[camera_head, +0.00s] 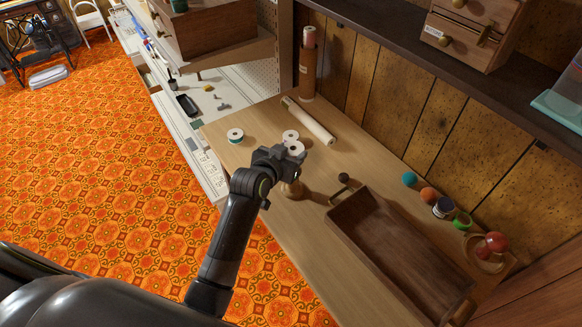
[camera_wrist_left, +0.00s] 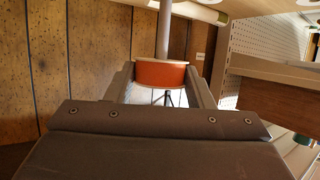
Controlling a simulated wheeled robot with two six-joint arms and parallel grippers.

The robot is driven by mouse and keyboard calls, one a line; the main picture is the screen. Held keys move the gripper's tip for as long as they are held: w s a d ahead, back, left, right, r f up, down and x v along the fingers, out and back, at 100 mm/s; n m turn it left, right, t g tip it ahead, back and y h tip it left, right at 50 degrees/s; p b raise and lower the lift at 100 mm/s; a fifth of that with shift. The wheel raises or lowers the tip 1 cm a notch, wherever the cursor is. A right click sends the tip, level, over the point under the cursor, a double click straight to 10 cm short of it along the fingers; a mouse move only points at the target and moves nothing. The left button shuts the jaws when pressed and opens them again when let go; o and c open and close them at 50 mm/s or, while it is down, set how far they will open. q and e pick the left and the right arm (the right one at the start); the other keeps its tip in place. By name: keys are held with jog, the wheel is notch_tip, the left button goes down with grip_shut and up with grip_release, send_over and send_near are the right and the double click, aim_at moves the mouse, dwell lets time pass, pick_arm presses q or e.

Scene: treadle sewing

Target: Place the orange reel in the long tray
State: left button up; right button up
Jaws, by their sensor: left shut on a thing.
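The orange reel (camera_wrist_left: 160,74) is between the fingers of my left gripper (camera_head: 287,157) in the left wrist view, with its pale flange against them. In the head view the gripper hides most of it; a white round top (camera_head: 296,148) shows at the fingertips. My left gripper is shut on it over the wooden table, left of the long tray. The long tray (camera_head: 400,245) is a dark brown wooden box at the right, and its visible floor looks empty. My right gripper is not in view.
A teal-and-white reel (camera_head: 235,135) and another white-topped reel (camera_head: 290,136) stand close by. A pale roll (camera_head: 310,122) lies behind. A wooden turned piece (camera_head: 291,189) stands below the gripper. Teal (camera_head: 409,179) and orange (camera_head: 428,195) balls and a red pincushion (camera_head: 497,242) line the tray's far side.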

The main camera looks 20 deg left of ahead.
pick_arm(q)
jog(key=shift+f+p, duration=0.35)
jog(key=shift+f, duration=2.6)
jog(key=shift+f, duration=0.2)
jog(key=o, duration=1)
jog(key=shift+c, duration=0.2)
